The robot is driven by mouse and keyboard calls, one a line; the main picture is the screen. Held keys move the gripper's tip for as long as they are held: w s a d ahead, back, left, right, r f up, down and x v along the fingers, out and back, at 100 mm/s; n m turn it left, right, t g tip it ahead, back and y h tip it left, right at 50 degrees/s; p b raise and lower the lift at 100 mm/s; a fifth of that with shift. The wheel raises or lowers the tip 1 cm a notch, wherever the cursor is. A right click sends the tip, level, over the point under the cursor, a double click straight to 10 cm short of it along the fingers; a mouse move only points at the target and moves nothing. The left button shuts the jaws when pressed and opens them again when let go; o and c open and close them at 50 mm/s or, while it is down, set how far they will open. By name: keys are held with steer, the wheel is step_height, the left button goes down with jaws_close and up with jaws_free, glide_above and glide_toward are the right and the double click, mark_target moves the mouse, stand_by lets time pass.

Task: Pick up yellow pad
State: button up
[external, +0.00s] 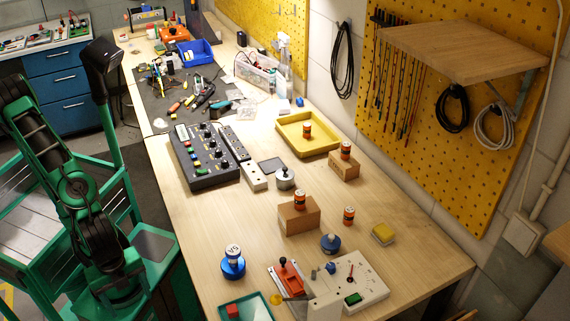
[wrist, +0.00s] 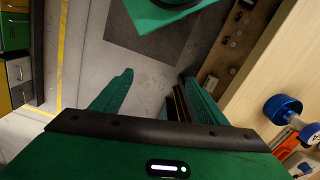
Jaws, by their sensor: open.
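The yellow pad (external: 383,234) is a small block with a yellow top and a greyish side. It lies flat on the right part of the wooden bench, near the wall-side edge, in the external view. It does not show in the wrist view. My gripper (wrist: 157,88) is open in the wrist view, with two green fingers spread and nothing between them. It points down over the floor beside the bench, away from the pad. In the external view my arm stands at the left, off the bench, and its fingers are hard to make out.
Near the pad are an orange can (external: 349,215), a dark blue knob-topped thing (external: 330,243) and a grey control panel (external: 362,284). A cardboard box (external: 299,217) with a can on top stands farther left. A blue dumbbell-like object (wrist: 284,108) shows at the wrist view's right.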

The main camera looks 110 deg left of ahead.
step_height(320, 180, up, 19)
steer(key=s, duration=0.1)
steer(key=w+a+f+m+t+h, duration=0.1)
steer(key=w+m+t, duration=0.15)
steer(key=w, duration=0.85)
steer(key=w+a+f+m+t+h, duration=0.1)
steer(key=w+a+f+m, duration=0.15)
steer(key=w, duration=0.95)
steer(key=w+a+f+m+t+y, duration=0.2)
steer(key=w+a+m+t+y, duration=0.3)
steer(key=w+a, duration=1.3)
steer(key=w+a+r+m+y, duration=0.2)
steer(key=w+a+m+y, duration=0.25)
steer(key=a, duration=0.35)
steer(key=w+a+r+m+y, duration=0.3)
steer(key=a+m, duration=0.2)
steer(key=a, duration=0.3)
glide_toward(383, 231)
steer(key=shift+v, duration=1.05)
steer(key=shift+a+f, duration=0.15)
steer(key=shift+f, duration=0.15)
steer(key=x, duration=0.5)
steer(key=shift+r+x, duration=0.1)
steer(key=shift+x, duration=1.25)
steer(key=shift+r+x, duration=0.15)
steer(key=shift+x, duration=1.2)
